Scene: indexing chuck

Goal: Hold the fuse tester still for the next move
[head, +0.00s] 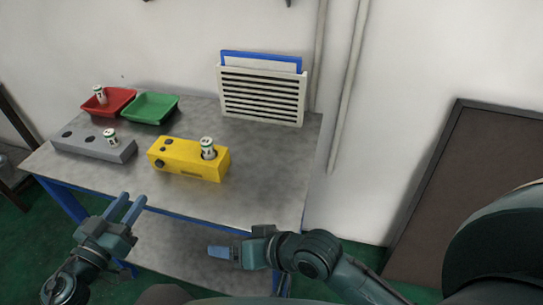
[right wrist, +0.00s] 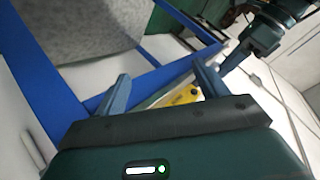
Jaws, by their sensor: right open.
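The yellow fuse tester (head: 178,158) stands on the grey table, with dark round features on its top and left front. A white and green fuse (head: 207,147) stands upright in the opening at its right end. A yellow part, likely the tester, partly shows in the right wrist view (right wrist: 184,95). My left gripper (head: 132,198) is open and empty, off the table's front edge, below and left of the tester. My right gripper (head: 210,251) is open and empty in the right wrist view (right wrist: 163,74); it is in front of the table, apart from the tester.
A grey block (head: 93,145) with round holes holds another fuse (head: 110,137). A red tray (head: 112,102) with a fuse (head: 99,94) and a green tray (head: 150,108) stand behind. A slatted white rack (head: 262,97) stands at the back. The table (head: 262,165) is clear right of the tester.

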